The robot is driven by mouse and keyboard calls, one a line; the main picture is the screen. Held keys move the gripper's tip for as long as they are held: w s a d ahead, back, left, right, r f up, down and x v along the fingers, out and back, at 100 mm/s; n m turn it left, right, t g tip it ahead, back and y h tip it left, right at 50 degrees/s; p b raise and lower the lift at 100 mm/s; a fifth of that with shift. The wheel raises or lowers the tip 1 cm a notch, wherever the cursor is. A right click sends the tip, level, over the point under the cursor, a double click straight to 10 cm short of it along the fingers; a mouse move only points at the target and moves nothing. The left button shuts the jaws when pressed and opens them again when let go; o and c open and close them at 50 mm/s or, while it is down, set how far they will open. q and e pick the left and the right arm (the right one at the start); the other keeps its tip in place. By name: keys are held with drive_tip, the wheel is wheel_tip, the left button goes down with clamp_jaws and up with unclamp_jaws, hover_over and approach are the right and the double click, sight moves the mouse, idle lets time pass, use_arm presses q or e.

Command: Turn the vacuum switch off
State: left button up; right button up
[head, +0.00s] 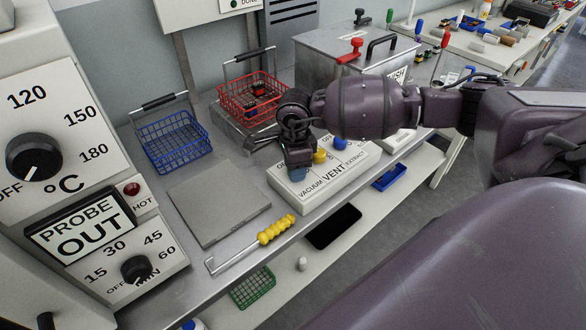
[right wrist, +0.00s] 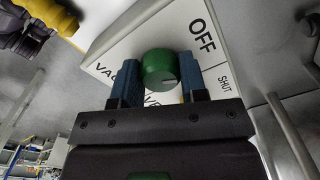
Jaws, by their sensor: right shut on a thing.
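The white switch panel (head: 312,188) lies on the bench, with the labels VACUUM, VENT and EXTRACT. The vacuum switch is a green round knob (right wrist: 159,68) in the right wrist view, with the word OFF printed beyond it on the panel. A pale pointer line shows on the knob's near right side. My right gripper (head: 299,172) is over the panel's left end and hides most of this knob in the head view. In the right wrist view its blue fingertips (right wrist: 160,78) are shut on the knob, one on each side. My left gripper is not in view.
A yellow knob (head: 320,156) and a blue knob (head: 340,143) stand close beside my gripper. A grey plate (head: 213,205) and a yellow-handled hook tool (head: 275,230) lie to the left. Blue (head: 168,145) and red (head: 247,98) wire baskets stand behind.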

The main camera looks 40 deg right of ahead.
drive_tip(key=n+b, duration=0.2)
drive_tip(key=n, duration=0.2)
drive_tip(key=shift+n, duration=0.4)
idle(0.4)
drive_tip(key=o, duration=0.9)
wheel_tip(320, 180, up, 11)
drive_tip(key=shift+f+p, duration=0.1)
drive_tip(key=shift+p, duration=0.35)
drive_tip(key=shift+a, duration=0.1)
